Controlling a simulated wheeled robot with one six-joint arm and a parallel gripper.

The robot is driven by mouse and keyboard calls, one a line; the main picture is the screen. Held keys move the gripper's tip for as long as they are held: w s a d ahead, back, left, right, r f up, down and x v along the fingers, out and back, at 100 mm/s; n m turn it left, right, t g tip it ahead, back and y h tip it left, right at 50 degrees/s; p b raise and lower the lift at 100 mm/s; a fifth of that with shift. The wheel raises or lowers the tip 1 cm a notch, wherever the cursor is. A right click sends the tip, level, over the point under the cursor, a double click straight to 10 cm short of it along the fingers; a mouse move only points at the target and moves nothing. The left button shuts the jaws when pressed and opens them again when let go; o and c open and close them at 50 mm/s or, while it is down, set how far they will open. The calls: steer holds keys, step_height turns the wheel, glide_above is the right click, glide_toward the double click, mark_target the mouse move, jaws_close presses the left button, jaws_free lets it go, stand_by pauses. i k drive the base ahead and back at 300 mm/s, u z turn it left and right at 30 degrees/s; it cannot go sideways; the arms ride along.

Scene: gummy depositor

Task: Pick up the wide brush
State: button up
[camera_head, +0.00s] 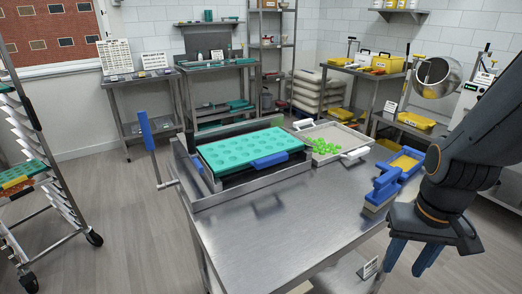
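The wide brush seems to be the blue-handled piece (384,187) with a pale strip along its lower edge, near the right edge of the steel table (270,235). My gripper (411,262) hangs at the lower right, pointing down, with two blue fingers apart and nothing visible between them. In the picture it is below and to the right of the brush, apart from it. My dark arm comes in from the right.
A blue-rimmed yellow tray (405,163) lies just behind the brush. A teal mould tray (250,149) sits in a metal frame with a blue lever (147,131). A pale tray (343,135) holds green gummies. The front of the table is clear.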

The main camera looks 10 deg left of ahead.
mark_target(387, 188)
steer(key=k, duration=0.65)
steer(key=z, duration=0.6)
steer(key=i, duration=1)
steer(key=z, duration=0.15)
